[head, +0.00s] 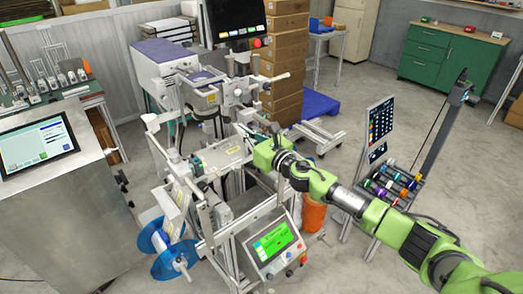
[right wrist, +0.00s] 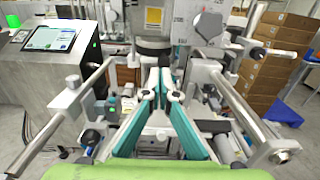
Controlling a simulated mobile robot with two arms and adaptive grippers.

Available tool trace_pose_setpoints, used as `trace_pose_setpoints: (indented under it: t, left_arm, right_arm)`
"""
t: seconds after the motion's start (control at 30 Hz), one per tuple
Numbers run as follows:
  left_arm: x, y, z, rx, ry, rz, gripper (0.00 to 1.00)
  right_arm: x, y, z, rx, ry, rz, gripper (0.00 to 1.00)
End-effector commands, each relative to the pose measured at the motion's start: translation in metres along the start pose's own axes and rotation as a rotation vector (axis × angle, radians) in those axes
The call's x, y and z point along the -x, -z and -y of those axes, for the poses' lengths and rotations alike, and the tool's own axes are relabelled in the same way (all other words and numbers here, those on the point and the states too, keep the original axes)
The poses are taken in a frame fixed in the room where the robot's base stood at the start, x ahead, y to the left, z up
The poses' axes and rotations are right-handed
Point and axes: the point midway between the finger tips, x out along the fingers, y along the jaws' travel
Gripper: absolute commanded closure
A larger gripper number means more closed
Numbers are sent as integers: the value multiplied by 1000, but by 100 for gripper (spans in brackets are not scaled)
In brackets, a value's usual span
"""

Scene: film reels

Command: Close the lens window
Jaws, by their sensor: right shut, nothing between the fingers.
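The machine (head: 205,165) stands in the middle of the head view, with a blue reel (head: 153,237) at its lower left. I cannot tell for certain which part is the lens window. In the right wrist view, a grey unit (right wrist: 152,45) with a yellow label is beyond my fingers, and a dark grey many-sided plate (right wrist: 208,25) is at its right. My right gripper (right wrist: 160,80) is shut and empty, its teal fingers together and pointing at the machine. In the head view my green right arm reaches in from the lower right, and its fingertips are hard to make out. My left gripper is not in view.
Metal rods (right wrist: 240,105) flank my right gripper closely. A green control screen (head: 275,242) is below my arm. A console with a touchscreen (head: 38,140) stands left. Stacked cartons (head: 285,65) are behind, and a rack of coloured reels (head: 392,185) is at right.

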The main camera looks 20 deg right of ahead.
Motion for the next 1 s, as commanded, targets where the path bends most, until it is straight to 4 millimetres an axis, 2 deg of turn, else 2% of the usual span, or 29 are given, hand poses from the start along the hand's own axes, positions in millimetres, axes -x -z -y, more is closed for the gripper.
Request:
trace_pose_setpoints:
  t: [0.1,0.2,0.4,0.47,0.57,0.77,0.87,0.97,1.0]
  left_arm:
    - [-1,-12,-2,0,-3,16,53]
    - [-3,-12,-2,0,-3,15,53]
    - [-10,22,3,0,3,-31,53]
    - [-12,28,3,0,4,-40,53]
    - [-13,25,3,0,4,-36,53]
    - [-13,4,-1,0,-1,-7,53]
    - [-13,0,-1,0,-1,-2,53]
    - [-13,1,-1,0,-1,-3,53]
    - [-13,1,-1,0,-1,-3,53]
  right_arm:
    - [19,2,1,1,1,-3,100]
    - [36,3,1,2,1,-5,100]
    - [67,4,0,0,1,-5,100]
    - [74,4,0,0,1,-5,100]
    - [81,3,0,-1,0,-4,100]
    - [85,3,-3,-29,6,-2,100]
    - [90,10,-15,-188,39,7,100]
    - [105,26,-31,-521,130,16,100]
    - [115,37,-36,-693,186,17,100]
